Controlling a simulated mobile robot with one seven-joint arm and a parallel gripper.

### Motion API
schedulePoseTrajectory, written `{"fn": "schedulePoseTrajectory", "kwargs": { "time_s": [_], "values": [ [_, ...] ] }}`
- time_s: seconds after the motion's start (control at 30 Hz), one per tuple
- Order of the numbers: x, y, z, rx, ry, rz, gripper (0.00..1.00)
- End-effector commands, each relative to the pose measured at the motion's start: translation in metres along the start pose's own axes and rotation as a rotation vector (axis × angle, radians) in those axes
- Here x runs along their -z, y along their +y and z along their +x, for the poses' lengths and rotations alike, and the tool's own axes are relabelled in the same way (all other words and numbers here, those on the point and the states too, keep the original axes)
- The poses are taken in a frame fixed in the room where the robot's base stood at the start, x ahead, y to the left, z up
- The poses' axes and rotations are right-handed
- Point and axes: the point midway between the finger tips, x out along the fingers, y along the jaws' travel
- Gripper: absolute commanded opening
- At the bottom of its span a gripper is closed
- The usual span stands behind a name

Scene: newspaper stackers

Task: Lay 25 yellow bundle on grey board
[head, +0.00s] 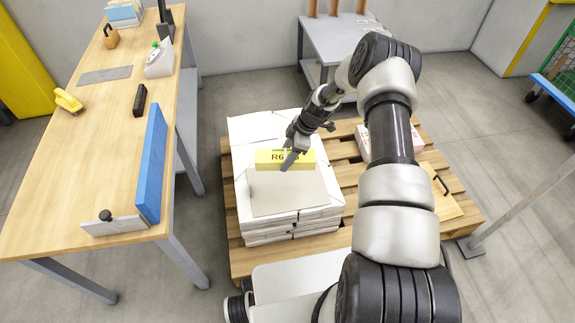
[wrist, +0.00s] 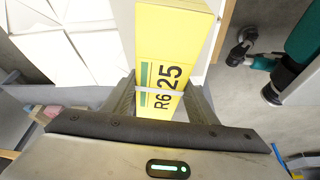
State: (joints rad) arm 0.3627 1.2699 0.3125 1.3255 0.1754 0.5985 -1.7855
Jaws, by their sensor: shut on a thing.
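The yellow bundle (head: 270,157) is marked R6 and 25 and has a pale strap and a green band. My gripper (head: 290,160) is shut on it, above the far edge of the grey board. In the wrist view the yellow bundle (wrist: 172,40) stretches away from between my two fingers (wrist: 163,100). The grey board (head: 288,195) lies flat on top of a stack of white bundles. I cannot tell whether the yellow bundle touches the board or hangs just above it. My gripper hides part of its label in the head view.
The white stack (head: 290,232) stands on a wooden pallet (head: 350,195). A pink-and-white bundle (head: 362,141) and a wooden board with a black handle (head: 440,195) lie at the pallet's right. A wooden workbench (head: 95,150) with a blue upright panel (head: 151,165) stands left. A grey table (head: 335,38) is behind.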

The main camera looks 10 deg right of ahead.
Motion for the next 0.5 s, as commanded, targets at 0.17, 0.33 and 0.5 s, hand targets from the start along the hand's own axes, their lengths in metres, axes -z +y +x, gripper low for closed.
{"fn": "schedulePoseTrajectory", "kwargs": {
  "time_s": [0.17, 0.33, 0.5],
  "values": [
    [-0.017, -0.001, 0.033, 0.058, -0.001, -0.145, 0.10],
    [-0.021, -0.002, 0.041, 0.073, -0.001, -0.183, 0.10],
    [-0.021, -0.002, 0.040, 0.072, -0.001, -0.183, 0.10]
  ]
}}
